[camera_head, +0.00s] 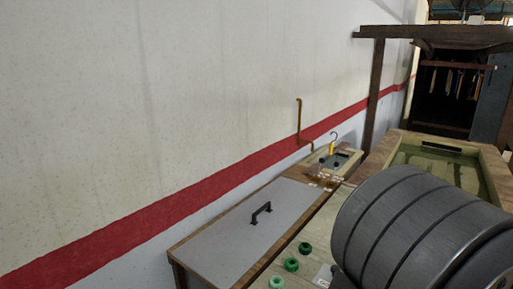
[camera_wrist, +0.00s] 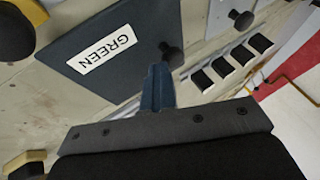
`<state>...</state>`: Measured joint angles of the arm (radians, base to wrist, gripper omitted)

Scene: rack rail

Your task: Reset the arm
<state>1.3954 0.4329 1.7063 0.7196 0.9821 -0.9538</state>
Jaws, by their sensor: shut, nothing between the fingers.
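My gripper (camera_wrist: 157,72) shows in the wrist view with its blue-grey fingers together and nothing between them. Its tips appear close to a black knob (camera_wrist: 171,54) on a dark grey panel (camera_wrist: 85,75); I cannot tell whether they touch. The panel bears a white label (camera_wrist: 103,49) reading GREEN. In the head view a large dark grey ribbed part of my own arm fills the lower right, and the gripper does not show there.
In the wrist view, several black blocks (camera_wrist: 222,67) stand in a row near another black knob (camera_wrist: 241,19). In the head view, a grey lid with a black handle (camera_head: 261,212), green rings (camera_head: 291,264), a yellow-handled hook (camera_head: 332,147) and a green tray (camera_head: 440,168) lie along the bench.

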